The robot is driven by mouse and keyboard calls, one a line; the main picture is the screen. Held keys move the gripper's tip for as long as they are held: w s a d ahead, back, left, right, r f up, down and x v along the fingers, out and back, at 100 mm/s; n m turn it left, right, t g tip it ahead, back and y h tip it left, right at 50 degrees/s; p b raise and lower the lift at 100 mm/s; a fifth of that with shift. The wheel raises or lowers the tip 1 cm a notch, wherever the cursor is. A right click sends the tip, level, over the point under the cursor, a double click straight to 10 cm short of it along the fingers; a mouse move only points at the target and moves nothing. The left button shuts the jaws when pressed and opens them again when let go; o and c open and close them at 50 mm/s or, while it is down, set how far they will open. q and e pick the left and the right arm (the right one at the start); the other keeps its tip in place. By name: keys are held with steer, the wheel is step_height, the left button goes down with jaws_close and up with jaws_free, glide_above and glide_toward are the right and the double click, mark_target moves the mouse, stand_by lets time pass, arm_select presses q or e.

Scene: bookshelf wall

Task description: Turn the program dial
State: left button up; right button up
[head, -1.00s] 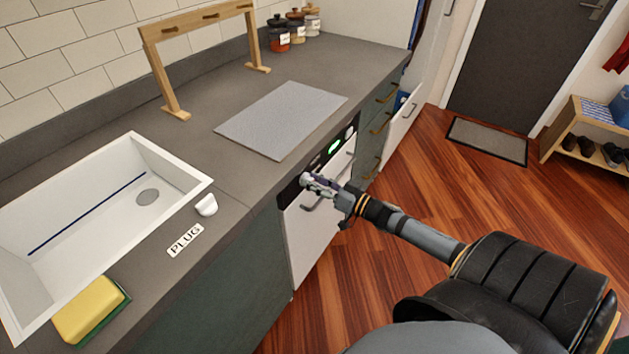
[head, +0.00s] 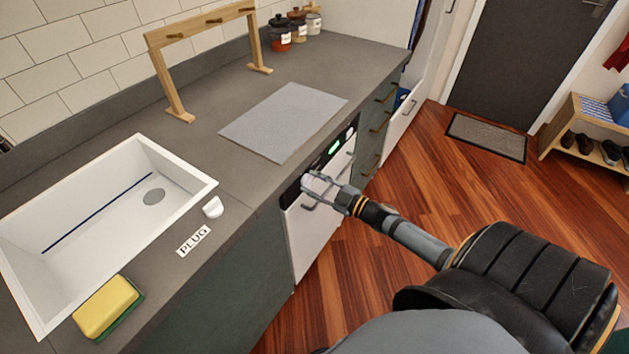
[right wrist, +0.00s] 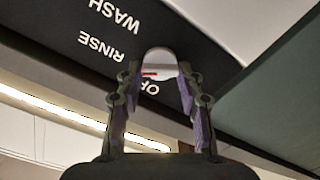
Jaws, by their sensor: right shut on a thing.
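The white program dial (right wrist: 160,62) shows in the right wrist view, with a short red mark on its face. It sits on a black panel (right wrist: 80,45) printed WASH, RINSE and a partly hidden word that looks like OFF. My right gripper (right wrist: 160,76) is shut on the dial, one finger on each side. A green light (head: 334,147) glows farther along the panel. My left gripper is out of view.
The grey counter (head: 235,195) overhangs the panel, with a grey mat (head: 285,120) above it. A door handle (head: 309,206) is just below my right gripper. A sink (head: 180,165), plug (head: 213,207) and sponge (head: 105,307) are left.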

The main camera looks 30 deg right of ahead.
steer(key=n+p, duration=0.1)
steer(key=n, duration=0.4)
steer(key=shift+s+f, duration=0.1)
steer(key=n, duration=0.6)
steer(key=shift+a+f+p, duration=0.1)
steer(key=shift+f+p, duration=0.05)
steer(key=shift+p, duration=0.25)
steer(key=shift+n, duration=0.3)
steer(key=o, duration=1.2)
steer(key=shift+c, duration=0.2)
steer(key=shift+s, duration=0.2)
steer(key=v, duration=1.1)
steer(key=shift+s+d, duration=0.2)
steer(key=shift+s, duration=0.05)
